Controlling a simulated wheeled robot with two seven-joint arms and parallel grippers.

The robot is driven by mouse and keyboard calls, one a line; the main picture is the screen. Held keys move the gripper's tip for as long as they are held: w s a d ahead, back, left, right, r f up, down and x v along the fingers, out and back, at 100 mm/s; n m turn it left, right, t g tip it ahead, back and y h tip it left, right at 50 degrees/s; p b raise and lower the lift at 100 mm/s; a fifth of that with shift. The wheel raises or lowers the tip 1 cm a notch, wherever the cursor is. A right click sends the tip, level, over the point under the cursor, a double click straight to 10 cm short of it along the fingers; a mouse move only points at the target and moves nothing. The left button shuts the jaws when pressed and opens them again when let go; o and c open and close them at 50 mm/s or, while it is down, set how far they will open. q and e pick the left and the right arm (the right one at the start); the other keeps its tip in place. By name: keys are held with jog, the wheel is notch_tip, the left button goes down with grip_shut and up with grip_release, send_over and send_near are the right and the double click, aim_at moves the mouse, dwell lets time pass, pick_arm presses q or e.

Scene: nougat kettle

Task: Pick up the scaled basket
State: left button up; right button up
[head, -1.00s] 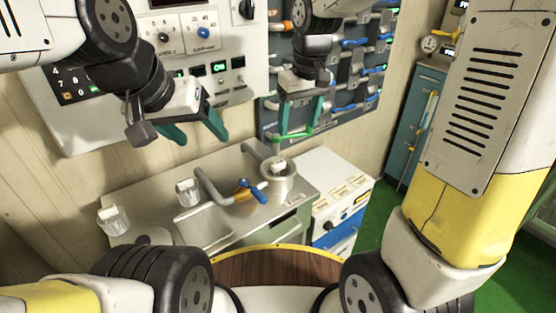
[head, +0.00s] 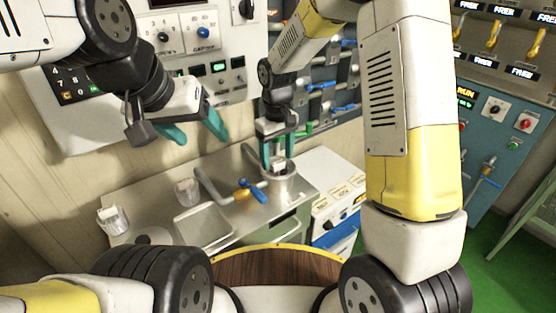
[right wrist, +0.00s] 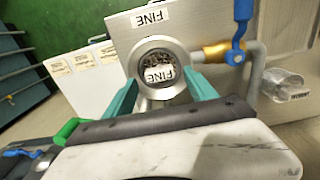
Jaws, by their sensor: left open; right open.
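A round basket (right wrist: 160,60) with a speckled, dark mesh inside and a white tag reading FINE sits in a metal cylinder (right wrist: 187,58) at the counter's right end. In the head view its tag and the metal cylinder (head: 279,186) show below my right gripper. My right gripper (head: 279,160) points down, open, its teal fingers on either side of the basket's top; in the right wrist view it (right wrist: 161,88) straddles the cylinder's near side. I cannot tell whether the fingers touch. My left gripper (head: 193,132) is open and empty in front of the wall panel, above the counter.
Two other small clear containers stand on the metal counter, one at the middle (head: 187,191) and one at the left (head: 112,220). A pipe with a blue-handled valve (head: 251,190) lies just left of the cylinder. A white cabinet (head: 325,180) adjoins on the right.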

jog(key=shift+f, duration=0.45)
grip_shut()
